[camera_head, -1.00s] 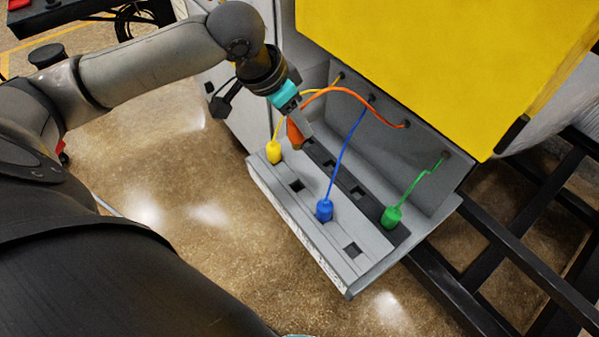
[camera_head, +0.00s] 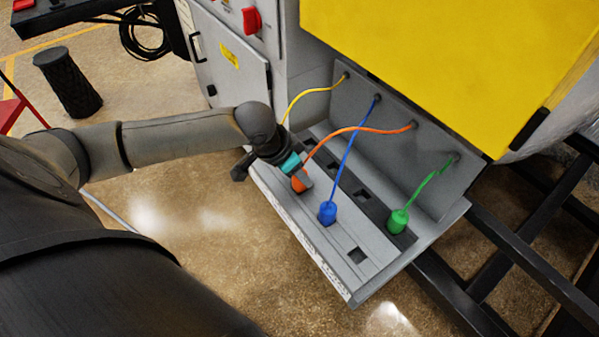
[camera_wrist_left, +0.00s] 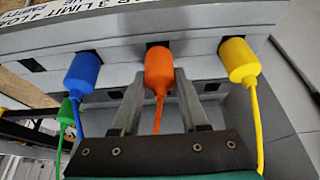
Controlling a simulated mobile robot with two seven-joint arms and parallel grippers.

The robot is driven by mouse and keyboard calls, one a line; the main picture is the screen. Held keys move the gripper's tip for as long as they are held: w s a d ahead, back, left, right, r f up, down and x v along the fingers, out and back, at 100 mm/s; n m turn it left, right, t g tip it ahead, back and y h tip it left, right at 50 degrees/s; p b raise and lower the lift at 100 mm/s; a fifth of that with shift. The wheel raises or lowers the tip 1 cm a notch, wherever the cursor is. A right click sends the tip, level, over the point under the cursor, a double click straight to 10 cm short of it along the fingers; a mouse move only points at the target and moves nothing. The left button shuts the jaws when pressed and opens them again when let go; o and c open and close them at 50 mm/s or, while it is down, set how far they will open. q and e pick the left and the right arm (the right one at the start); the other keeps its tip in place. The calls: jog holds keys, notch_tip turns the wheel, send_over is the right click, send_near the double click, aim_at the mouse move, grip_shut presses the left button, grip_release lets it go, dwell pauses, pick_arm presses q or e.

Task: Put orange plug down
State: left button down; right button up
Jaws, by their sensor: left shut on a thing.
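The orange plug (camera_head: 298,184) is at the front row of square sockets on the grey panel (camera_head: 315,239), left of the blue plug (camera_head: 327,212). My left gripper (camera_head: 304,179) is shut on it from above. In the left wrist view the orange plug (camera_wrist_left: 158,68) stands between the blue plug (camera_wrist_left: 82,72) and the yellow plug (camera_wrist_left: 239,62). The left gripper's fingers (camera_wrist_left: 158,98) flank its lower part. Its end is at a dark socket opening; how deep it sits cannot be told. My right gripper is not in view.
The green plug (camera_head: 398,220) stands in the back row. An empty front socket (camera_head: 356,255) is to the right of the blue plug. The yellow furnace body (camera_head: 450,65) overhangs the panel.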

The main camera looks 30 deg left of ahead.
pick_arm(q)
jog(key=shift+r, duration=0.1)
jog(key=shift+f, duration=0.4)
jog(key=shift+c, duration=2.1)
grip_release()
jog(key=shift+r, duration=0.15)
jog(key=shift+r, duration=0.35)
jog(key=p+v, duration=0.2)
jog(key=v, duration=1)
jog(key=shift+f, duration=0.15)
